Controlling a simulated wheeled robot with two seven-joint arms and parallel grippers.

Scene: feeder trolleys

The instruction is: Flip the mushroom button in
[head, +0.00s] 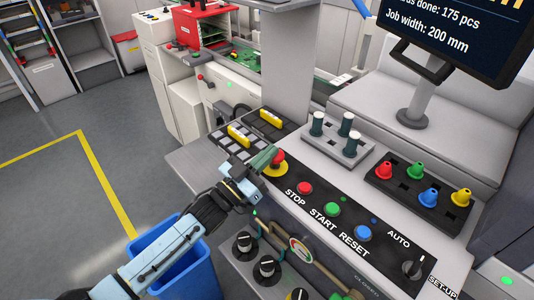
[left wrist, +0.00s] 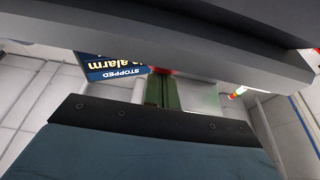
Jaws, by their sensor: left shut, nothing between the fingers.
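The mushroom button is red on a yellow base (head: 279,168). It sits at the left end of the black control panel, left of the STOP button (head: 305,188). My left gripper (head: 266,157) is shut and empty, with its green fingers right beside the red cap and partly covering it. I cannot tell whether they touch. In the left wrist view the shut green fingers (left wrist: 162,93) show, with a bit of red just beyond their tips. My right gripper is not in view.
START (head: 332,209) and RESET (head: 363,233) buttons and a selector knob (head: 413,267) follow along the panel. A tray of coloured nozzles (head: 420,198) and a block with dark pegs (head: 337,146) stand behind. A blue bin (head: 175,262) stands below.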

